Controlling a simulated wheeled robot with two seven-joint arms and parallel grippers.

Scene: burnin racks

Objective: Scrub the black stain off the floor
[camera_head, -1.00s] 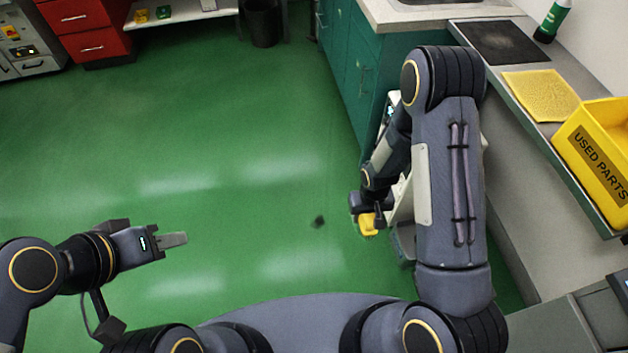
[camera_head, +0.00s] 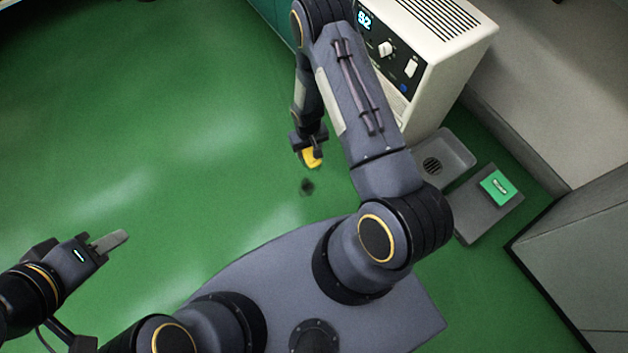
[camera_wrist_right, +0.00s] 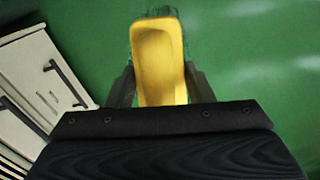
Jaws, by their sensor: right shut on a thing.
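A small dark stain (camera_head: 307,187) lies on the green floor (camera_head: 150,110) in the head view, just in front of my right gripper. My right gripper (camera_head: 309,146) is shut on a yellow scrub brush (camera_head: 312,157). The brush also shows in the right wrist view (camera_wrist_right: 158,55) between the two fingers (camera_wrist_right: 160,88), with dark bristles at its far end. The brush is near the stain; I cannot tell its height above the floor. My left gripper (camera_head: 110,241) is empty at the lower left; its fingers look close together, but their gap is unclear.
A white machine (camera_head: 425,50) with a lit display stands right of my right arm. Beside it on the floor are a grey basin (camera_head: 455,150) with a drain and a grey pad (camera_head: 480,222) bearing a green box (camera_head: 498,187). A grey cabinet (camera_head: 580,265) stands at lower right. The left floor is clear.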

